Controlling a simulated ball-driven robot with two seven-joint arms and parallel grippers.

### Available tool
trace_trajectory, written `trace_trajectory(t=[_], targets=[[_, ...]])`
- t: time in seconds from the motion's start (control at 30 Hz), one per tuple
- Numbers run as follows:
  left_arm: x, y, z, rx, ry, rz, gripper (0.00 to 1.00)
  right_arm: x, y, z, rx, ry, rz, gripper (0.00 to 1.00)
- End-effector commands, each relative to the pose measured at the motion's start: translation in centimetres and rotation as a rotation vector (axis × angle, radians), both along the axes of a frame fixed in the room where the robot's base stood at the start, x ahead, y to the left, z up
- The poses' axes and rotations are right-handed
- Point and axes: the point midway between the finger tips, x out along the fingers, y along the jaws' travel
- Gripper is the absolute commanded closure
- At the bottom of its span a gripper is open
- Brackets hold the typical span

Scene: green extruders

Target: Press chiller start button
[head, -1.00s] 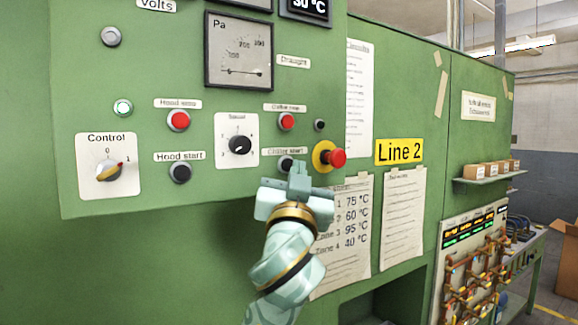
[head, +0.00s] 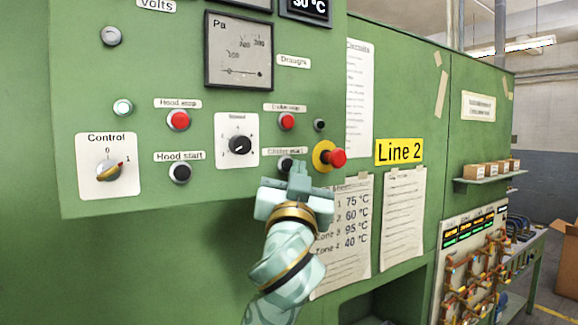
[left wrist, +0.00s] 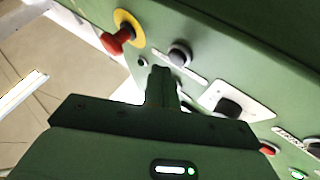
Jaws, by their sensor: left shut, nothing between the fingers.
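The chiller start button (head: 286,163) is a round dark button below its small label (head: 285,151) on the green panel in the head view. My left gripper (head: 298,175) is shut and empty, just below and right of it, covering its lower right edge. In the left wrist view the dark button (left wrist: 180,54) shows beside the shut fingers (left wrist: 161,80). I cannot tell whether the tips touch the panel. The red chiller stop button (head: 287,121) is above. My right gripper is not in view.
A red emergency stop (head: 336,157) with a yellow ring stands out close to the right of my gripper. The speed knob (head: 240,145) is to the left. Paper sheets (head: 345,245) hang below. A shelf with small boxes (head: 488,170) is further right.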

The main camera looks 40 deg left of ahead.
Motion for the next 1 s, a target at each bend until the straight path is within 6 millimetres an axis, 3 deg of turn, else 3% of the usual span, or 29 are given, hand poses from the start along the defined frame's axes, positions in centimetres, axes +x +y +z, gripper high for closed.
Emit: trace_trajectory(t=[1.0], targets=[[0.31,0.82,0.03,0.0,0.0,0.0,1.0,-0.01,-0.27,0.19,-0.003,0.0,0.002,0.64]])
